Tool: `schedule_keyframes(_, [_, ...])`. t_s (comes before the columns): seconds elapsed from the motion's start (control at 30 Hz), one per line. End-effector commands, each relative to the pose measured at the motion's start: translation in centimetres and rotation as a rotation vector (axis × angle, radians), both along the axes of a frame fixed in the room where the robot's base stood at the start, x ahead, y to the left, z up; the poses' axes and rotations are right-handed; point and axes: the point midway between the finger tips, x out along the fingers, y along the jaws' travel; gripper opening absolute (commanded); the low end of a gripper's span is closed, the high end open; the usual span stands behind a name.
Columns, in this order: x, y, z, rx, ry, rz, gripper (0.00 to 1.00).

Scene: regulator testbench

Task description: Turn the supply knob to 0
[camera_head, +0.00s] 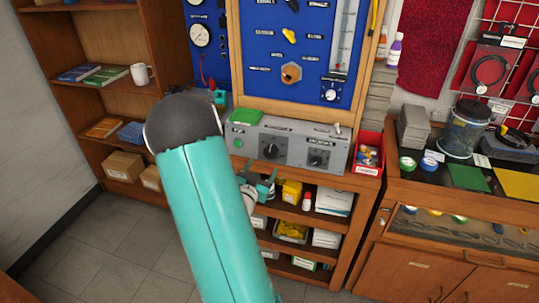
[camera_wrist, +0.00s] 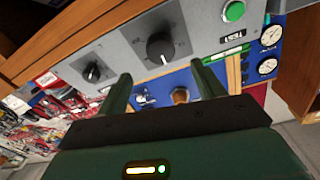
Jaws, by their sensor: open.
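A grey control box (camera_head: 291,145) stands on the wooden bench and carries two black knobs. The left knob (camera_head: 271,151) is the larger one in the wrist view (camera_wrist: 160,48), close to the green button. The right knob (camera_head: 316,158) looks smaller in the wrist view (camera_wrist: 91,72). The labels are too small to tell which is the supply knob. My gripper (camera_head: 258,184) is open and empty, in front of the box and below the left knob in the head view. In the wrist view its fingers (camera_wrist: 162,82) are apart, with the larger knob between and beyond them, not touching it.
A green button (camera_wrist: 233,11) sits on the box beside the larger knob. A blue board (camera_head: 290,50) with gauges stands behind the box. A red bin (camera_head: 368,155) stands to its right. Shelves below hold several small boxes, including a yellow one (camera_head: 291,192).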

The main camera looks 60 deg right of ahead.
Motion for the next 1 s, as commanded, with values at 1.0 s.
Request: schedule_keyframes(1.0, [1.1,-8.8,0.0,0.001,0.000,0.001,0.35])
